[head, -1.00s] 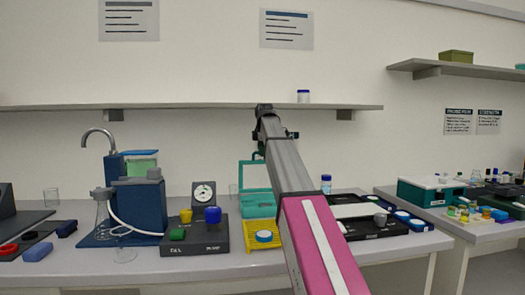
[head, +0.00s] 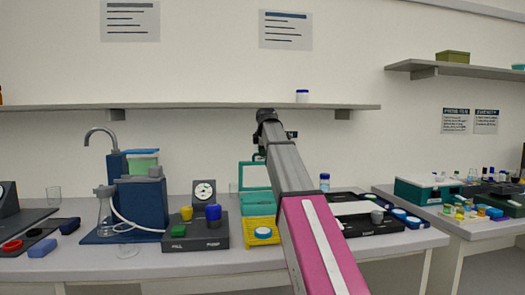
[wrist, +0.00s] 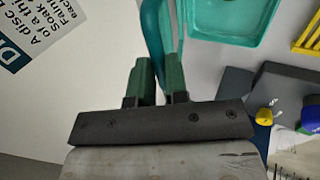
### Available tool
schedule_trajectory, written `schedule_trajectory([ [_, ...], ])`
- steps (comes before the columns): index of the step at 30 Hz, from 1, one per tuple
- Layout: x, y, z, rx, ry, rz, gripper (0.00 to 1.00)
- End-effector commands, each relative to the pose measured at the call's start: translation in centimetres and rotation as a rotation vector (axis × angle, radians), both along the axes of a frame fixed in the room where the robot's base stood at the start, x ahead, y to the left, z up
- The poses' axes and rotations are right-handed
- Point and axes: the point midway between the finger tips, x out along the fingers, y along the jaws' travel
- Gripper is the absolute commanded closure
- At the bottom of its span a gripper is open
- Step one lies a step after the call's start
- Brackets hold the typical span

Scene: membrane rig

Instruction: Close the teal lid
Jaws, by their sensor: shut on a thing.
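The teal lid (head: 242,175) stands raised as an upright frame with a pale panel, at the back of its open teal box (head: 258,204) on the bench, left of my arm in the head view. In the wrist view, my gripper (wrist: 159,72) has its green fingers on either side of the lid's rim (wrist: 153,32) and is shut on it. The open box (wrist: 228,38) shows its empty-looking inside at the upper right of the wrist view. My arm hides part of the lid in the head view.
A yellow rack (head: 262,240) with a blue-and-white round piece stands in front of the box. A dark console (head: 200,236) with coloured knobs is to the left. A wall shelf (head: 190,106) runs above. A black tray (head: 365,222) lies right of my arm.

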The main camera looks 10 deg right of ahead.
Motion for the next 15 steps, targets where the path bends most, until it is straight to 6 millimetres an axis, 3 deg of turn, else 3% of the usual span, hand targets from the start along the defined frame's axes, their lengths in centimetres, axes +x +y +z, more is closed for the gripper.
schedule_trajectory([
  [1,-1.3,0.0,-0.7,0.000,-0.038,0.000,1.00],
  [6,-3.8,0.0,-2.1,0.000,-0.175,0.000,1.00],
  [15,-7.0,0.0,-4.4,0.000,-0.346,0.000,1.00],
])
